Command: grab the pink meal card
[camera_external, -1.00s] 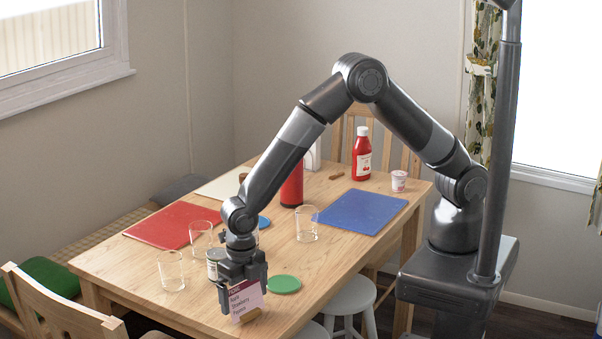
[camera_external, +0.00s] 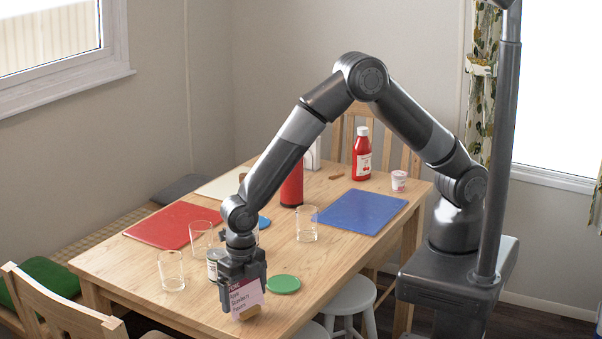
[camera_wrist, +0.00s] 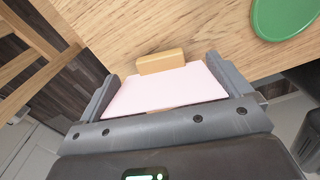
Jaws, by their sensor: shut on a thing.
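The pink meal card (camera_external: 244,297), with printed lines of text on its face, is at the near edge of the wooden table. My gripper (camera_external: 241,292) is shut on it, pointing down. In the wrist view the blank pale pink back of the card (camera_wrist: 166,91) spans between the two fingers of my gripper (camera_wrist: 160,92). A small wooden block holder (camera_wrist: 161,61) lies just beyond the card on the table. In the external view the holder (camera_external: 249,314) is partly hidden by the card. Whether the card is clear of its slot I cannot tell.
A green coaster (camera_external: 283,284) lies right of my gripper. A small jar (camera_external: 213,266) and glasses (camera_external: 171,270) stand close behind and left. A red mat (camera_external: 172,224), a blue mat (camera_external: 362,211) and a ketchup bottle (camera_external: 362,156) are farther back. A chair (camera_external: 60,307) stands at the left.

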